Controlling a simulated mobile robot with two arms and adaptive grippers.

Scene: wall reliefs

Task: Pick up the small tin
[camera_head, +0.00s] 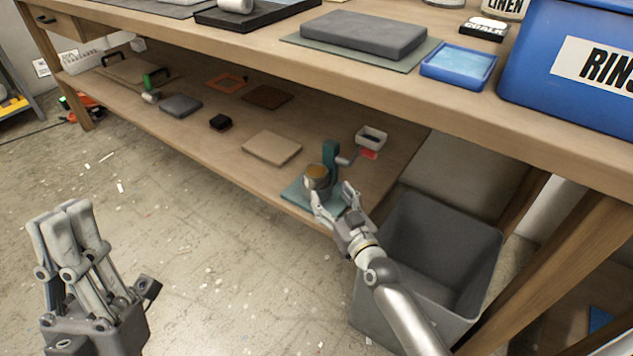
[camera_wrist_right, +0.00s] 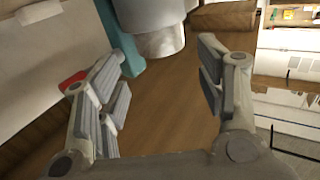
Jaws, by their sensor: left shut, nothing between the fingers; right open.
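The small tin (camera_head: 317,178) is a grey round can with a brownish top, on the lower shelf beside a teal upright stand (camera_head: 330,156). In the right wrist view a grey cylinder (camera_wrist_right: 160,42), apparently the tin, shows at the top, beyond and between the fingers. My right gripper (camera_head: 334,197) is open and empty, close in front of the tin. It also shows in the right wrist view (camera_wrist_right: 163,80). I cannot tell if a finger touches the tin. My left gripper (camera_head: 66,212) is shut and empty, over the floor at left, far from the tin.
The tabletop (camera_head: 220,35) overhangs the shelf (camera_head: 205,135). A grey bin (camera_head: 440,225) stands right of my right arm. A small white tray (camera_head: 371,137) lies behind the stand, a tan board (camera_head: 272,148) to its left. The floor at left is mostly clear.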

